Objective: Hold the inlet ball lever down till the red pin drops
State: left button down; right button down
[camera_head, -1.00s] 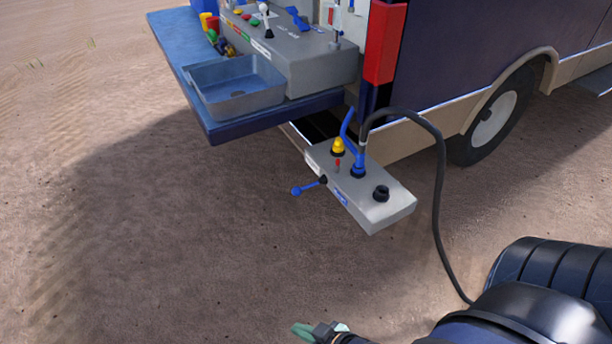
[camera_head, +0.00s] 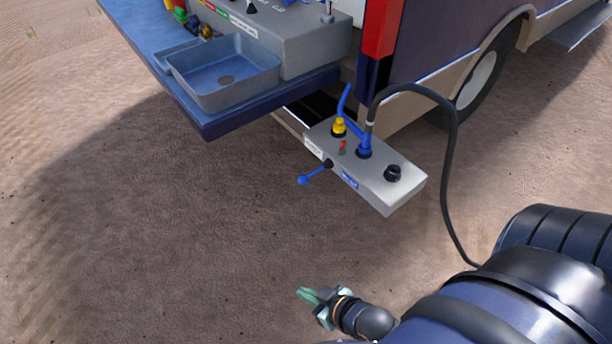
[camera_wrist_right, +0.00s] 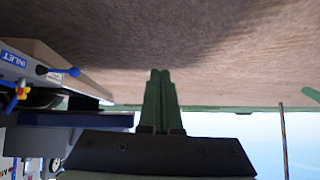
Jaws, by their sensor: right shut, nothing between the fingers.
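The inlet ball lever (camera_head: 303,180) is a short blue rod with a ball end, sticking out leftward from the front side of a grey box (camera_head: 396,195). It also shows in the right wrist view (camera_wrist_right: 72,71), near the blue INLET label. The small red pin (camera_head: 343,145) stands up from the box top, between a yellow fitting and a blue one. My right gripper (camera_head: 306,294) is shut and empty over the sand, well below the lever in the picture and apart from it. Its green fingers (camera_wrist_right: 160,75) meet in the wrist view. My left gripper is not in view.
A blue shelf (camera_head: 205,128) with a grey basin (camera_head: 235,95) juts out at upper left. The vehicle's wheel (camera_head: 478,80) is behind. Open sand lies left of the box.

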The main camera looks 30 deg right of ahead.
aim_at(306, 178)
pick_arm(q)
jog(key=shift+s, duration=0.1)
